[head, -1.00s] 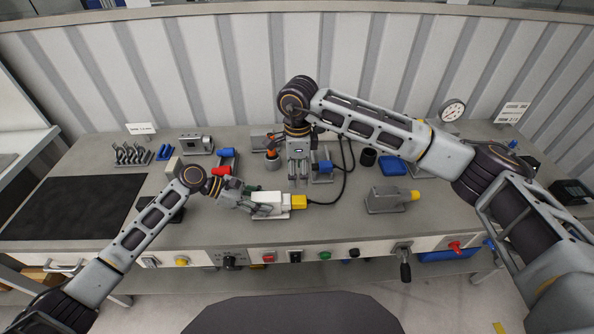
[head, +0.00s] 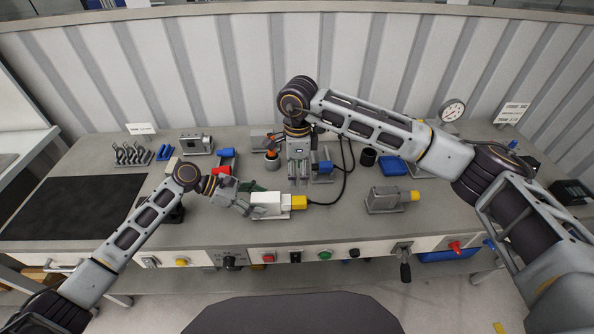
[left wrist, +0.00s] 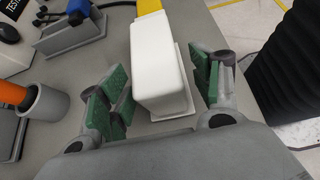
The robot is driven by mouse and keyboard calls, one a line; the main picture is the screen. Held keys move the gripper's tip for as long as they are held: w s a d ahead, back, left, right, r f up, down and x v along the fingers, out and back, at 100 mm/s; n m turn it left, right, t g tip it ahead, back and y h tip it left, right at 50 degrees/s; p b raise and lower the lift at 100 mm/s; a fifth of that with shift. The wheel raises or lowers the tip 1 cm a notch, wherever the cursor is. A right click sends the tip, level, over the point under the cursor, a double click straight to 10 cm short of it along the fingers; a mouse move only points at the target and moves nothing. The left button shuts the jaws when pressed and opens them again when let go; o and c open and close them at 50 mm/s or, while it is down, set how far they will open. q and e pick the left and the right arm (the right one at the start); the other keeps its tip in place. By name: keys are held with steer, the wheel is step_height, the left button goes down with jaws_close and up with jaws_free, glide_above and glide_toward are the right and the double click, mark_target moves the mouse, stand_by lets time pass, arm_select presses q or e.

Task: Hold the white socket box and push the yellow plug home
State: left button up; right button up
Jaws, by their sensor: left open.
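The white socket box (head: 267,204) stands on the bench in front of me. The yellow plug (head: 298,202) is at its right end, with a black cable running off it. In the left wrist view the white box (left wrist: 158,65) lies between the spread green finger pads of my left gripper (left wrist: 163,90), with visible gaps beside it. The yellow plug (left wrist: 149,6) shows at its far end. In the head view my left gripper (head: 251,198) is open at the box's left end. My right gripper (head: 298,168) points down behind the plug; its fingers are unclear.
A grey block with a yellow end (head: 388,199) stands to the right. A grey cup with an orange handle (head: 272,160), a red-ended part (head: 223,166) and a blue-ended part (head: 324,167) stand behind. A black mat (head: 70,207) lies left. Switches line the bench front.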

arm_select(q)
steer(key=v, duration=1)
steer(key=shift+a, duration=0.2)
stand_by(0.4)
